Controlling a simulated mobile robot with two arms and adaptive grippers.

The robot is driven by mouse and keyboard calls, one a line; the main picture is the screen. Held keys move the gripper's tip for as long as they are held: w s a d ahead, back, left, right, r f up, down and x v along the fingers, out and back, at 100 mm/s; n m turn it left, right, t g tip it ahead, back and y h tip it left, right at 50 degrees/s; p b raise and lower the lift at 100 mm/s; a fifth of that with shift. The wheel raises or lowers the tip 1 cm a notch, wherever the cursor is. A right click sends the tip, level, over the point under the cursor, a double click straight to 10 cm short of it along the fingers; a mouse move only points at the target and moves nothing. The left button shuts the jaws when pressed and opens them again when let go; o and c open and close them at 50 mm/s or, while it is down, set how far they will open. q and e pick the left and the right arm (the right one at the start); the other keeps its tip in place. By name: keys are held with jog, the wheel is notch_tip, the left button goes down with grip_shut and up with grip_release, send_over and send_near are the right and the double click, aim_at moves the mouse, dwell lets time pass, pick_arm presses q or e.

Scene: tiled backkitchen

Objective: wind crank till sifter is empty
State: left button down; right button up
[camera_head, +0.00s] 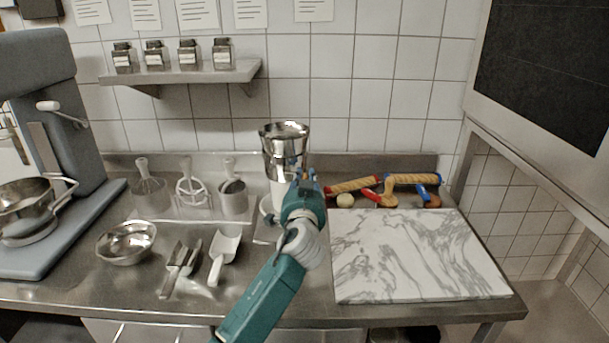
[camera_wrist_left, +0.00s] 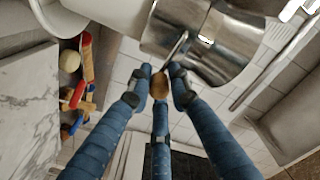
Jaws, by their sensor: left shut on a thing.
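The sifter (camera_head: 284,142) is a shiny metal cup with a flared rim, upright at the back middle of the steel counter. It also shows at the top of the left wrist view (camera_wrist_left: 178,28). A thin metal crank (camera_wrist_left: 177,48) runs from its side to a small brown wooden knob (camera_wrist_left: 159,85). My left gripper (camera_head: 305,182) is beside the sifter, its blue fingers (camera_wrist_left: 160,90) shut around the knob. How much is inside the sifter cannot be seen. The area beneath it is partly hidden by my arm. My right gripper is not in view.
A metal bowl (camera_head: 127,243), scoops (camera_head: 224,250) and hand tools are to the left. A grey mixer (camera_head: 45,120) stands at far left. A shelf (camera_head: 180,75) holds several jars.

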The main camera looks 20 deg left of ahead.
pick_arm(q)
jog(key=s+a+f+m+p, duration=0.1)
jog(key=a+f+m+p, duration=0.3)
jog(key=m, duration=1.1)
jog(key=shift+s+a+f+m+y, duration=0.3)
jog(key=shift+a+f+m, duration=0.1)
jog(key=shift+a+f, duration=0.45)
jog(key=c, duration=1.9)
grip_release()
jog(key=shift+o, duration=1.3)
jog(key=shift+a+r, duration=0.1)
jog(key=shift+r, duration=0.05)
